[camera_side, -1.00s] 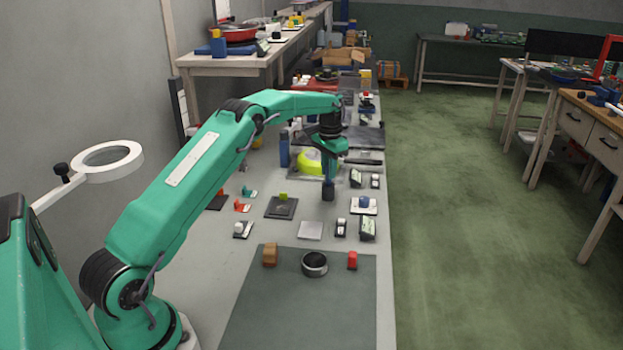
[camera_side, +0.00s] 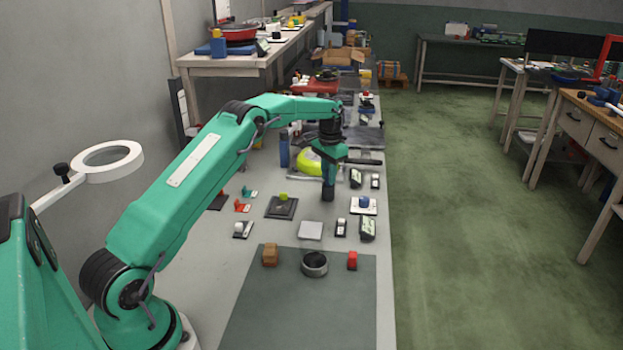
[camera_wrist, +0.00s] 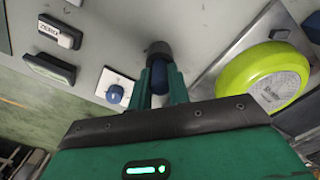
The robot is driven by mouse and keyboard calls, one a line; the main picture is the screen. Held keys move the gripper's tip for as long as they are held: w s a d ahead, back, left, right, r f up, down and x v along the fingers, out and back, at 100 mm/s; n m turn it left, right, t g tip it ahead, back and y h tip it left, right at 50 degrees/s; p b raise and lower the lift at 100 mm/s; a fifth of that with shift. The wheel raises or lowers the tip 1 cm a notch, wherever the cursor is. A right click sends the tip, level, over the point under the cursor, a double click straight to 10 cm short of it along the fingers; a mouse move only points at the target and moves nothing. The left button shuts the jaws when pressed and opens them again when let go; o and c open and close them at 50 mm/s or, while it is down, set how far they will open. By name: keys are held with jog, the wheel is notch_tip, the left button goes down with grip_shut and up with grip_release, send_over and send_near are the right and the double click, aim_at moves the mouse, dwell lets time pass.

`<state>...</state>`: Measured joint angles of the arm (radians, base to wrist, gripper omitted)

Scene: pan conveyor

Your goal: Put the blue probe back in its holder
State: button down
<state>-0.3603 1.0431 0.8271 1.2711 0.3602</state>
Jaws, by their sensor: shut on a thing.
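My gripper (camera_side: 328,178) points down over the long bench and is shut on the blue probe, whose dark lower end (camera_side: 328,194) shows below the fingers. In the wrist view my gripper (camera_wrist: 163,72) has one finger on each side of the probe's dark blue body (camera_wrist: 160,77), with a wide black end (camera_wrist: 158,48) beyond the tips. I cannot tell whether that end touches the bench. A tall blue block (camera_side: 284,150) stands left of my gripper. I cannot tell which object is the holder.
A white plate with a blue knob (camera_side: 366,203) lies to the right, near small labelled boxes. A black plate with a green knob (camera_side: 282,207) lies left. The grey mat (camera_side: 300,310) is mostly bare.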

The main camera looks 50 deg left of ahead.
jog(key=shift+f, duration=0.5)
jog(key=c, duration=1.2)
grip_release()
jog(key=shift+c, duration=0.2)
jog(key=shift+r, duration=3.95)
